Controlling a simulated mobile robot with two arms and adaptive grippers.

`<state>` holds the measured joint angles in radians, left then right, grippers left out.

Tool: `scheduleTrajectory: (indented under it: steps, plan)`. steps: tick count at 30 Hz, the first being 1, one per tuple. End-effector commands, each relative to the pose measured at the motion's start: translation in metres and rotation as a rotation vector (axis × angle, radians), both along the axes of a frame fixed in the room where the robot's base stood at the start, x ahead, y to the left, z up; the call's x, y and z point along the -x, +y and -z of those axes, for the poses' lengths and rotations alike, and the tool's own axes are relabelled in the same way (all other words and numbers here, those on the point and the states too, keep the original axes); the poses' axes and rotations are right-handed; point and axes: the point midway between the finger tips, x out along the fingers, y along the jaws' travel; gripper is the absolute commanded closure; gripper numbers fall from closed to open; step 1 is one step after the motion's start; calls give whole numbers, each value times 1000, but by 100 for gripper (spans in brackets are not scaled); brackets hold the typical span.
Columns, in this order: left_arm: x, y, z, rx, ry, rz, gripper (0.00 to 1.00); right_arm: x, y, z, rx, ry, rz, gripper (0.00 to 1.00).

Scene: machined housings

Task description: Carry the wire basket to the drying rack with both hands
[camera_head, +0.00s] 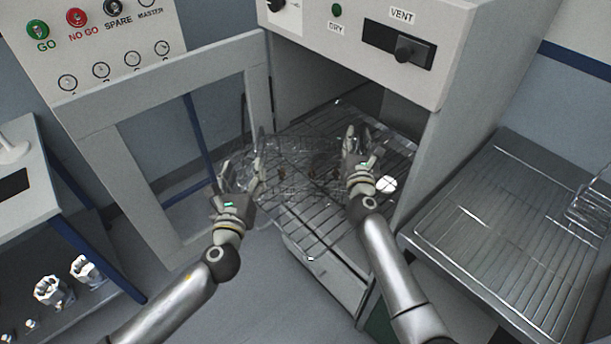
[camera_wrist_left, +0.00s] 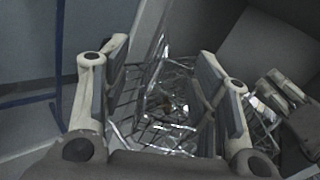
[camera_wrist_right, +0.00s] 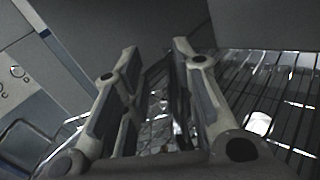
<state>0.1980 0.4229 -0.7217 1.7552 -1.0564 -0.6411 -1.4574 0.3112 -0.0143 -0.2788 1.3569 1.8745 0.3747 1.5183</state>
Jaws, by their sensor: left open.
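The wire basket (camera_head: 298,190) is a thin metal mesh at the open oven's mouth, over a pulled-out oven shelf, with small brownish parts inside. My left gripper (camera_head: 240,178) is at its left end, fingers apart; the basket mesh shows beyond and between them in the left wrist view (camera_wrist_left: 160,110). My right gripper (camera_head: 363,150) is at its right end, fingers apart, with mesh between them in the right wrist view (camera_wrist_right: 160,105). I cannot tell whether either touches the basket. The drying rack (camera_head: 490,225), a wire grid, stands at the right.
The oven shelf (camera_head: 325,240) sticks out of the oven (camera_head: 470,60). The oven door (camera_head: 160,90) hangs open at the left. A wire holder (camera_head: 590,205) sits at the drying rack's right edge; the rack's middle is clear. White housings (camera_head: 52,291) stand on a shelf at lower left.

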Motion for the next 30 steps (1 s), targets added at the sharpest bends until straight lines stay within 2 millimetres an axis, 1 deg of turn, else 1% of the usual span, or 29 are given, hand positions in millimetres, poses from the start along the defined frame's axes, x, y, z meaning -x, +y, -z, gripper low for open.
scheduleTrajectory:
  steps: [1, 4, 13, 14, 21, 22, 30]
  plan:
    - [5, 0, 0, 0, 0, 0, 45, 0, 0, 0, 0, 0, 0, 73]
    - [11, 1, -1, 0, -1, 0, 45, 0, 0, 0, 0, 0, 0, 73]
    - [12, 2, -1, 0, -1, -1, 45, 0, 0, 0, 0, 0, 0, 73]
    - [12, 2, -1, 0, -1, -1, 45, 0, 0, 0, 0, 0, 0, 71]
    - [12, 1, -1, 0, -1, 0, 45, 0, 0, 0, 0, 0, 0, 40]
    - [12, 1, -1, 0, -1, 0, 45, 0, 0, 0, 0, 0, 0, 38]
    - [12, 1, -1, 0, -1, 0, 45, 0, 0, 0, 0, 0, 0, 38]
